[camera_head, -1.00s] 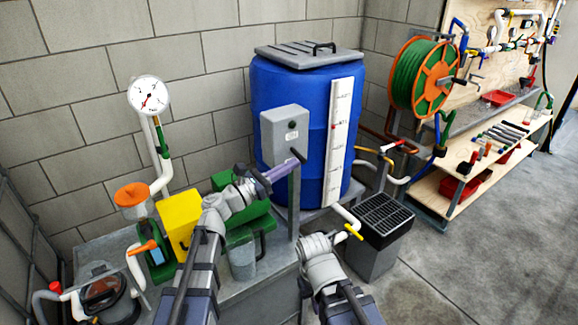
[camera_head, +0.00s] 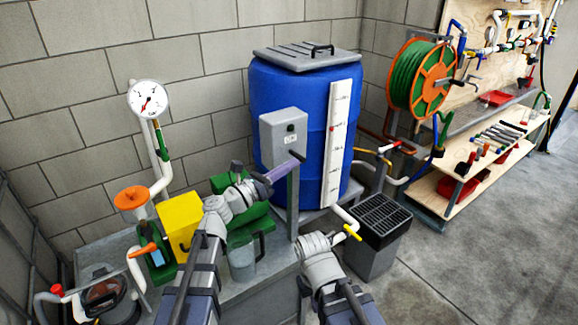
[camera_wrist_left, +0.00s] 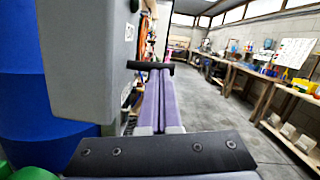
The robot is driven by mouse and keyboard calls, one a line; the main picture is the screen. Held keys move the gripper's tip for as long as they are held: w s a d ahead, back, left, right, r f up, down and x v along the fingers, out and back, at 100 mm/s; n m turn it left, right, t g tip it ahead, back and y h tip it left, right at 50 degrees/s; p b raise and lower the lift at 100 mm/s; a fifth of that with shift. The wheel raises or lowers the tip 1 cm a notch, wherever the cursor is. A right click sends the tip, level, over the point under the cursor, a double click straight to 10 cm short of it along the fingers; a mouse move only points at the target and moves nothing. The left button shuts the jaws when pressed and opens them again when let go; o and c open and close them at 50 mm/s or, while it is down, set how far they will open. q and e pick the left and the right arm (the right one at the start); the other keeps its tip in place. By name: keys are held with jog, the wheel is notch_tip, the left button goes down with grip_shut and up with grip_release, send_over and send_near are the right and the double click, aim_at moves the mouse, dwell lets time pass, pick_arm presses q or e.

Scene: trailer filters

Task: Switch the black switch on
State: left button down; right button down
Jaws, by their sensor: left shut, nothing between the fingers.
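A grey switch box (camera_head: 283,134) stands on a post in front of a blue barrel. Its front has a small round dark mark and a small label that is too small to read. A black lever (camera_head: 298,155) sticks out at the box's lower right side. It also shows as a dark bar (camera_wrist_left: 150,67) in the left wrist view. My left gripper (camera_head: 290,163) has its purple fingers closed together and empty. Their tips are right at the lever; I cannot tell whether they touch it. My right arm's wrist shows low in the middle, but its fingers are not visible.
The blue barrel (camera_head: 290,90) stands close behind the box. A black-grated grey bin (camera_head: 378,222) stands right of the post. Clear floor (camera_head: 470,260) lies at the right.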

pick_arm(q)
jog(key=shift+r, duration=0.2)
pick_arm(e)
jog(key=shift+r, duration=0.2)
dwell(1.6)
